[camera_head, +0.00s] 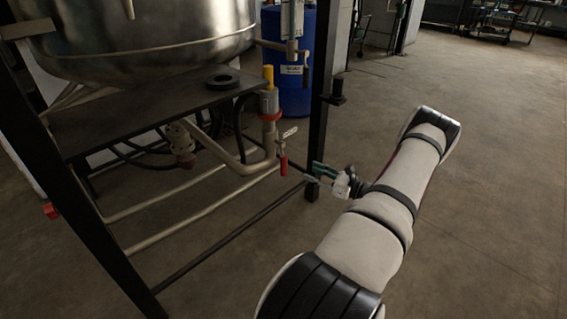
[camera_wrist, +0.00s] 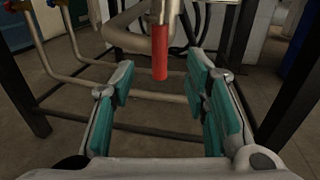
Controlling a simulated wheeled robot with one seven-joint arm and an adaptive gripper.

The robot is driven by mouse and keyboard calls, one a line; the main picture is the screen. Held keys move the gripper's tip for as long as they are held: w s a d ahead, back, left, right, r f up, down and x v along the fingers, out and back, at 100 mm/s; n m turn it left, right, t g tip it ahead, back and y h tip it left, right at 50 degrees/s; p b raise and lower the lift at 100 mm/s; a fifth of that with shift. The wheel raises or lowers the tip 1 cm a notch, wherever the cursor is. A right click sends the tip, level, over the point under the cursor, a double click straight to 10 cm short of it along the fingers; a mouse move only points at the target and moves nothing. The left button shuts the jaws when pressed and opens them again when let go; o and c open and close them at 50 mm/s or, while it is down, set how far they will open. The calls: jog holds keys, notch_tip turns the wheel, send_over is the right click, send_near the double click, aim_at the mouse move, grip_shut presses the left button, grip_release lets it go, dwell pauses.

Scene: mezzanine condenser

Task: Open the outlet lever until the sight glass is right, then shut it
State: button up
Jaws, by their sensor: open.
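The outlet lever has a red grip (camera_head: 283,164) that hangs straight down beside the pipework under the steel vessel (camera_head: 140,35). In the wrist view the red grip (camera_wrist: 159,52) hangs beyond the fingertips, roughly centred between them. My gripper (camera_head: 318,175) is to the right of the lever, and it is open and empty. Its teal-padded fingers (camera_wrist: 163,88) stand wide apart on either side, not touching the grip. A clear vertical tube (camera_head: 291,18), perhaps the sight glass, is at the top near the blue drum; its level is too small to read.
A black frame post (camera_head: 322,100) stands just behind my gripper. A yellow-topped valve (camera_head: 268,80) with a red ring is above the lever. Pale pipes (camera_head: 190,210) run low across the frame. A blue drum (camera_head: 290,85) stands behind. The floor at right (camera_head: 480,180) is clear.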

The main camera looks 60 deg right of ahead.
aim_at(284, 161)
jog(key=w+b, duration=0.3)
jog(key=w, duration=1)
jog(key=shift+d+b, duration=0.2)
jog(key=shift+b, duration=0.1)
grip_shut()
